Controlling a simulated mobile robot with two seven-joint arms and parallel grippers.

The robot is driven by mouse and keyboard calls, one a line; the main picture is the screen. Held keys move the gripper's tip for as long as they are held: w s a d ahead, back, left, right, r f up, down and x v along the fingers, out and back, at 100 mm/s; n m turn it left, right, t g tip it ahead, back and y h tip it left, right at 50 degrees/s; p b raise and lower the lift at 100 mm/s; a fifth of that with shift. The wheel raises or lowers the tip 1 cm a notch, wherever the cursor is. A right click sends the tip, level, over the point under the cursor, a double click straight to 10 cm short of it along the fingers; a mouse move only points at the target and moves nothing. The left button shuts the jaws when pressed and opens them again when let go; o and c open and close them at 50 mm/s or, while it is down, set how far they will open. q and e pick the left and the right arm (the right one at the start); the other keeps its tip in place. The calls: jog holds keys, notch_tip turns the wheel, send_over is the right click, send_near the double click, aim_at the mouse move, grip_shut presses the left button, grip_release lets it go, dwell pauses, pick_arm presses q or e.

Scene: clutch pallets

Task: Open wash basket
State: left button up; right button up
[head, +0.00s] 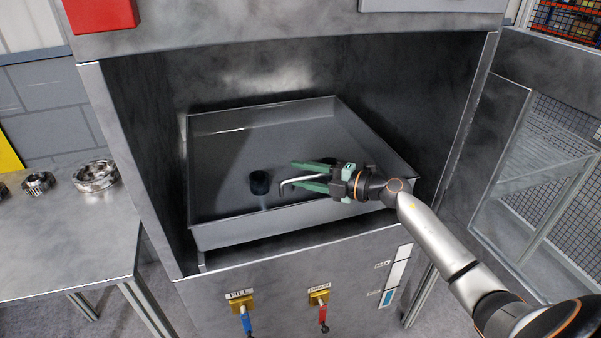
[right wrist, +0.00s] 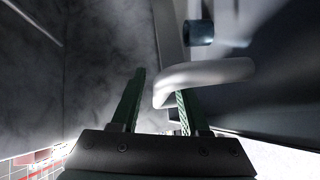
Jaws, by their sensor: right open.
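The wash basket (head: 220,236) is a wide grey metal tray with raised walls inside the steel washing cabinet. A bent, light metal handle (head: 300,180) shows near its front wall, and it also shows in the right wrist view (right wrist: 210,72). My right gripper (head: 302,174) has green fingers and is open at the handle. In the right wrist view its fingers (right wrist: 160,85) stand apart, with the handle's bent end between them and its bar crossing over the right finger. I cannot tell whether they touch. My left gripper is not in view.
A dark cylinder (head: 259,182) stands in the basket beside the handle. Blue (head: 246,322) and red (head: 323,313) valve levers are on the cabinet front. A table (head: 70,235) with metal rings (head: 96,176) is at left. An open mesh door (head: 540,180) is at right.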

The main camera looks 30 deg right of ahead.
jog(key=shift+w+a, duration=0.2)
jog(key=shift+w, duration=0.1)
jog(key=shift+c, duration=0.2)
grip_shut()
dwell(1.1)
